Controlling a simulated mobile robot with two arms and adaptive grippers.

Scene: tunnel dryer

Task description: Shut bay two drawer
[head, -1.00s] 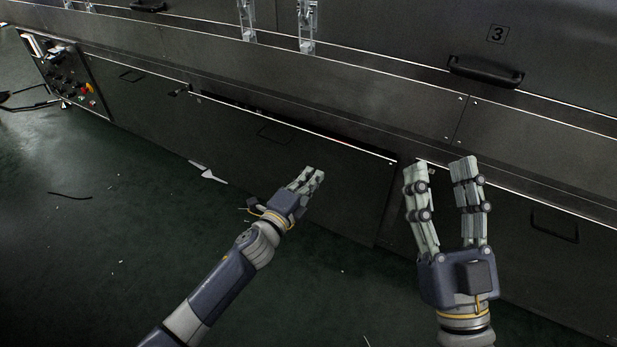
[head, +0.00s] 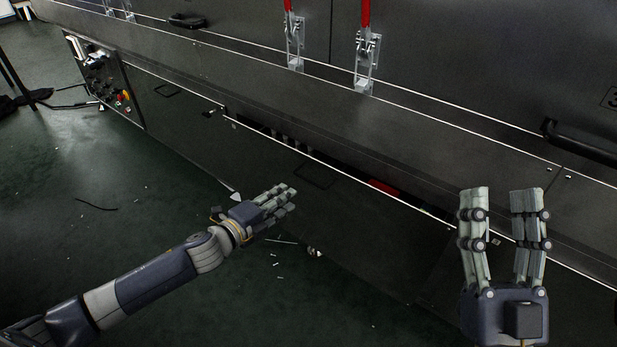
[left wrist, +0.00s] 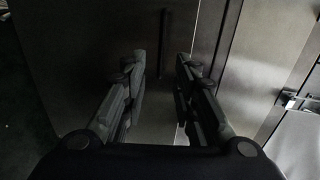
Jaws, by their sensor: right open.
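The bay two drawer (head: 340,215) is the dark front panel low on the dryer in the head view, with an outlined handle (head: 315,175). It stands ajar; a dark gap behind its top edge shows a red item (head: 383,188) and some small pale parts inside. My left gripper (head: 285,200) is in front of the drawer face, to the left of and below the handle; I cannot tell whether it touches. In the left wrist view its fingers (left wrist: 160,70) are apart with nothing between them. My right gripper (head: 502,195) is open and empty, raised at the drawer's right end.
A control panel (head: 103,80) with knobs is at the left. The green floor (head: 120,200) is mostly clear, with small scraps and a dark strip (head: 96,205).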

